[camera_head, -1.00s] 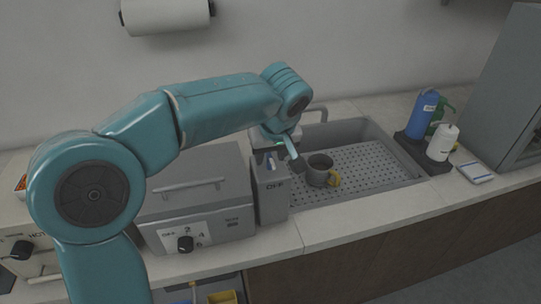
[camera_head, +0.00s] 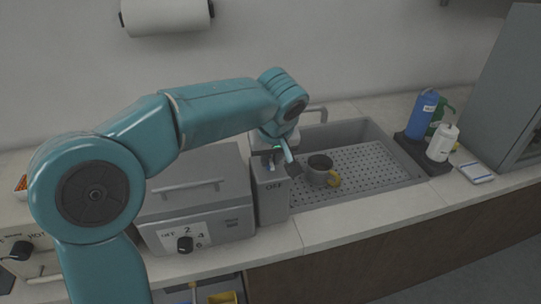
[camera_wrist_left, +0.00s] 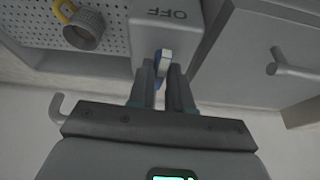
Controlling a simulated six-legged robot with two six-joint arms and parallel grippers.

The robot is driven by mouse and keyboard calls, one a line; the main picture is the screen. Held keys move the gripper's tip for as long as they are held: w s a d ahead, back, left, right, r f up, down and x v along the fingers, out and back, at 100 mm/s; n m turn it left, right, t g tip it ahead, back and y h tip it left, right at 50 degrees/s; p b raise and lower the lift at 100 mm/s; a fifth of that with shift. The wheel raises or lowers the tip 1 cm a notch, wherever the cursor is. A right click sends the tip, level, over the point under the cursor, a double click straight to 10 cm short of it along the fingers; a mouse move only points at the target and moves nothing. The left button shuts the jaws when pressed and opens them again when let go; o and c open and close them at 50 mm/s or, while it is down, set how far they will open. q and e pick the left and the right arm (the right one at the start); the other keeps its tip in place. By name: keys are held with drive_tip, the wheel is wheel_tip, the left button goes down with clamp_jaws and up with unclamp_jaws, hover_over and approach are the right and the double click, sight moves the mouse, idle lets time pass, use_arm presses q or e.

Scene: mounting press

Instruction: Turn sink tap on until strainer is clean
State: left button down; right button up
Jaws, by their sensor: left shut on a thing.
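My left gripper (camera_head: 274,156) is over the top of a grey box marked OFF (camera_head: 270,196). In the left wrist view my left gripper (camera_wrist_left: 162,76) has its two fingers shut around a small blue and white lever (camera_wrist_left: 163,60) on that box. In the head view the gripper hides the lever. A grey bent tap spout (camera_head: 314,112) rises at the back of the sink (camera_head: 405,165). A grey cup-like vessel with a yellow handle (camera_head: 318,168), perhaps the strainer, stands on the sink's perforated floor; its inside looks dark. My right gripper is not seen.
A grey machine with a dial and bar handle (camera_head: 200,200) stands left of the box. Right of the sink are a blue bottle (camera_head: 422,115), a white bottle (camera_head: 442,143) and a small pad (camera_head: 476,172). The front counter strip (camera_head: 360,218) is clear.

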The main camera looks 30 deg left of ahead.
use_arm(q)
drive_tip(key=m+h, duration=0.1)
drive_tip(key=m, duration=0.2)
drive_tip(key=shift+a+t, duration=0.1)
drive_tip(key=shift+t, duration=0.3)
drive_tip(key=m, duration=0.1)
drive_tip(key=m+h, duration=0.1)
drive_tip(key=m, duration=0.1)
drive_tip(key=shift+a+r+m, duration=0.1)
drive_tip(key=shift+r+m, duration=0.05)
drive_tip(key=shift+m, duration=0.15)
drive_tip(key=m+h+p, duration=0.1)
drive_tip(key=m, duration=0.1)
drive_tip(key=m+h, duration=0.1)
drive_tip(key=m, duration=0.2)
drive_tip(key=shift+a+h+p, duration=0.15)
drive_tip(key=shift+h+p, duration=0.15)
drive_tip(key=shift+p, duration=0.1)
drive_tip(key=m, duration=0.2)
drive_tip(key=m+h+p, duration=0.1)
drive_tip(key=m, duration=0.2)
drive_tip(key=shift+a+h, duration=0.1)
drive_tip(key=shift+h, duration=0.2)
drive_tip(key=shift+m+g, duration=0.3)
drive_tip(key=shift+m, duration=0.1)
drive_tip(key=c, duration=1.1)
unclamp_jaws()
